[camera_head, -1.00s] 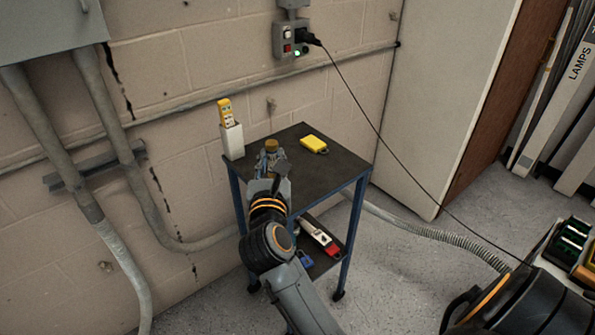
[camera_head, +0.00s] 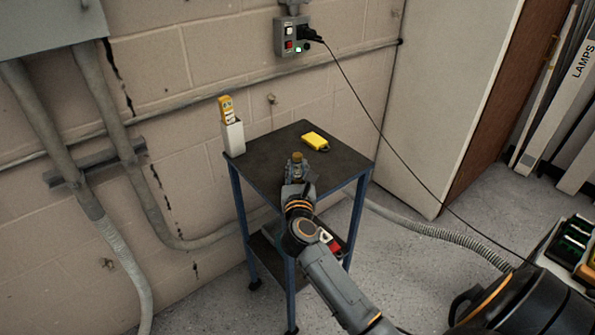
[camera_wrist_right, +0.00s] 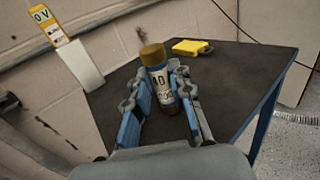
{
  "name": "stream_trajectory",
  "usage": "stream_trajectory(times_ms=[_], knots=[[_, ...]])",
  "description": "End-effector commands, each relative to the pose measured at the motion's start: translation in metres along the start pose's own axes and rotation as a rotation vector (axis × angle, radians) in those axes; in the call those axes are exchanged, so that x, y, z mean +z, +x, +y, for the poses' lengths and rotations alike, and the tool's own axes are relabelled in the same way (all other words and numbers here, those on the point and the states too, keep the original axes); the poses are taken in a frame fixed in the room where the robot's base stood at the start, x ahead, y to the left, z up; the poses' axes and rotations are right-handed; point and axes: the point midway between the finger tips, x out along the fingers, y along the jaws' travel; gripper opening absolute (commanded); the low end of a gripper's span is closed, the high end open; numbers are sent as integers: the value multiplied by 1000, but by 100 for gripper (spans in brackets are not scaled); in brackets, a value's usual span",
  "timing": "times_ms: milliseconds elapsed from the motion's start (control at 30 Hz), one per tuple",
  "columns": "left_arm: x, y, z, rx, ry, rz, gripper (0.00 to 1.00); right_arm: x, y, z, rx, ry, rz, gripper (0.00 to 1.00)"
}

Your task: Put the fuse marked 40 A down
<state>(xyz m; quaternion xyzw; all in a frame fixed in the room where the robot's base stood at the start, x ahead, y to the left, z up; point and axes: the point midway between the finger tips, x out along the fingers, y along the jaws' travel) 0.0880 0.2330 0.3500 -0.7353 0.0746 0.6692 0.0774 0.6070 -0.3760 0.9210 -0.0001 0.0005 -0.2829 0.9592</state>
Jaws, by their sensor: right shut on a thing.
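The fuse (camera_wrist_right: 158,80) is a dark blue cylinder with brass end caps and a white label, partly readable as 40. It stands roughly upright between the fingers of my right gripper (camera_wrist_right: 163,98), which is shut on it. In the head view the fuse (camera_head: 297,158) shows only its brass top and a little of its body above my right gripper (camera_head: 298,177). Both are over the front middle of the trolley's dark top (camera_head: 262,158). I cannot tell whether the fuse's lower end touches the top. My left gripper is not in view.
A yellow device (camera_head: 315,141) lies at the back right of the trolley top. A white holder (camera_head: 233,138) with a yellow tester (camera_head: 227,109) is at the back left corner. Bare top lies between them. A black cable (camera_head: 377,138) hangs from the wall outlet, right of the trolley.

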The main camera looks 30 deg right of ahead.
Motion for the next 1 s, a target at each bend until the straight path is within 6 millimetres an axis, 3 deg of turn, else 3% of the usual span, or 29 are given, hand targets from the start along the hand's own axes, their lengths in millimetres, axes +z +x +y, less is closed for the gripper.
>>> stream_trajectory(times_ms=[367, 400, 500, 900, 1000], knots=[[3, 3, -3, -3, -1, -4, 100, -4, 0, 0, 1, 1, -1, 0], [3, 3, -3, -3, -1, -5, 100, -5, 0, 0, 1, 0, -1, 24], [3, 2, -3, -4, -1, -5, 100, -4, 0, 0, 1, 0, -1, 44], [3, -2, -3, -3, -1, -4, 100, 2, -1, 0, 0, 0, -1, 44], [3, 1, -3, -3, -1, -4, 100, -2, -16, 1, 2, 1, 1, 44]])
